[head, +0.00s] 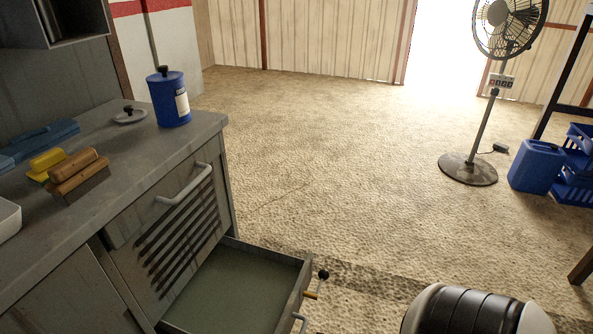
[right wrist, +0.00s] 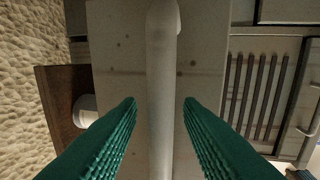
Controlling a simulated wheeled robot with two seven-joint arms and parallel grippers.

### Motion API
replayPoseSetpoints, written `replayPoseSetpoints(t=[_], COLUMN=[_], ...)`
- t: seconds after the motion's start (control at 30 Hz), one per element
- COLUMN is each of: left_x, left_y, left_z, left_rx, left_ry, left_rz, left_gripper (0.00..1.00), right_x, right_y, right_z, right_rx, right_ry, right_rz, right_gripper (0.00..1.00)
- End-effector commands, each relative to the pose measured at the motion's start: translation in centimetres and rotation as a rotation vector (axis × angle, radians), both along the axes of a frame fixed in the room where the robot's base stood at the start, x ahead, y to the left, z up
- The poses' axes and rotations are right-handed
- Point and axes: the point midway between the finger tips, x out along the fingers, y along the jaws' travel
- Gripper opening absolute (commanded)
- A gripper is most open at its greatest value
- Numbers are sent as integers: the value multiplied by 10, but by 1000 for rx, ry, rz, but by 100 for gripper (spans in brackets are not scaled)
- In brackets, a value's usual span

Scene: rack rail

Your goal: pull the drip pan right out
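The drip pan appears to be the grey, shallow open drawer (head: 235,290) low on the cabinet at the bottom of the head view. It is pulled out part of the way and looks empty. A pale handle (head: 300,322) shows on its front at the frame edge. In the right wrist view a pale bar handle (right wrist: 162,60) runs up the middle, in front of a spotted light panel (right wrist: 115,45). My right gripper (right wrist: 159,103) is open, with one green finger on each side of the bar and visible gaps. My left gripper is out of view.
The cabinet's slotted front (head: 180,240) has an upper handle (head: 185,182). A blue canister (head: 168,98), a lid (head: 130,116) and wooden-handled brushes (head: 76,175) stand on its worktop. A dark knob (head: 323,275) juts from the drawer's front. Floor (head: 330,170) is clear towards the fan (head: 468,168).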

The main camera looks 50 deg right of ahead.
Motion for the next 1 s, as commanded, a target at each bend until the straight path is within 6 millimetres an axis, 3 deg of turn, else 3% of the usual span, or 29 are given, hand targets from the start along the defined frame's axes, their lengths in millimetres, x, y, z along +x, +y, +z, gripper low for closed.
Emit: replayPoseSetpoints(t=[0.17,0.5,0.7,1.0], left_x=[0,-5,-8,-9], left_y=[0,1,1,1], left_z=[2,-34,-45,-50], left_rx=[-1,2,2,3], left_ry=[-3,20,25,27], left_rz=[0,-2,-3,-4], left_gripper=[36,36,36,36], right_x=[-7,-69,-98,-109], right_y=[-3,-28,-40,-45], right_z=[2,16,22,25], right_rx=[0,-1,0,0], right_ry=[1,4,2,-1], right_rz=[0,-1,-1,-1], right_gripper=[33,33,33,33])
